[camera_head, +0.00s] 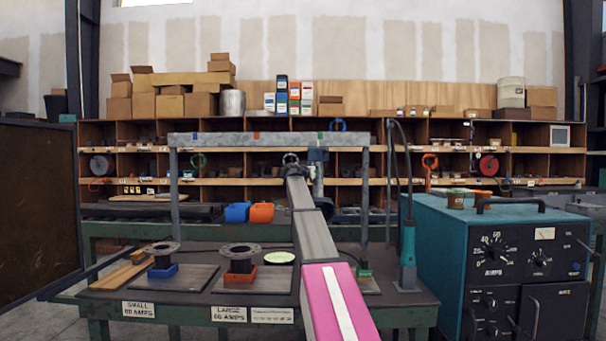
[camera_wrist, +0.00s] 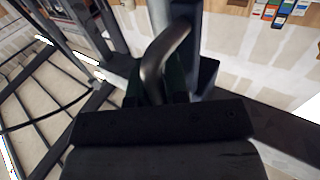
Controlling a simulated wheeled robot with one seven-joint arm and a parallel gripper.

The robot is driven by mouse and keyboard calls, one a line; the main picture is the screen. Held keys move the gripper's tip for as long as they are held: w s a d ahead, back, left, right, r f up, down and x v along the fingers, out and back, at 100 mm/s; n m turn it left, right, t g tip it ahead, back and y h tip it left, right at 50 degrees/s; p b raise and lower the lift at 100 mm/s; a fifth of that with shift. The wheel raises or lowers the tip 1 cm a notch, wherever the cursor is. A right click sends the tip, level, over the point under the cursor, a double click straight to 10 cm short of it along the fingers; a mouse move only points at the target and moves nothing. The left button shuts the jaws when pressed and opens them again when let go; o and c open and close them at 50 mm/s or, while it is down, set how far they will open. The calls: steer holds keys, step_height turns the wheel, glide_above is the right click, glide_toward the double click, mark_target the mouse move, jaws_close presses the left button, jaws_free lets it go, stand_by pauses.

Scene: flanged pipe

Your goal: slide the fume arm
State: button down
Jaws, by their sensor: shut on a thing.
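The fume arm (camera_head: 318,158) shows as a blue-grey upright piece hanging from the grey overhead rail (camera_head: 225,139), right of the rail's middle. Its curved metal handle (camera_wrist: 165,58) crosses between my fingers in the wrist view, beside a blue-grey body (camera_wrist: 186,14). My gripper (camera_head: 292,165) is at the end of my raised arm, just left of the fume arm; in the wrist view my gripper (camera_wrist: 158,90) is shut on the handle. My arm hides part of the bench, and the lower fume arm is hard to make out.
The bench (camera_head: 205,303) holds a small flange (camera_head: 162,252), a larger flange (camera_head: 239,258) and a green disc (camera_head: 279,258). A teal welding machine (camera_head: 425,235) stands at right, with a teal-handled tool (camera_head: 408,245) beside it. Rail posts (camera_head: 174,200) stand at both ends. A dark panel (camera_head: 38,210) is at left.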

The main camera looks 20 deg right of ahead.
steer(key=shift+s+d, duration=0.15)
steer(key=shift+d, duration=0.3)
steer(key=c, duration=1.1)
jaws_free()
steer(key=v, duration=1)
steer(key=shift+s+a, duration=0.3)
steer(key=shift+a, duration=0.1)
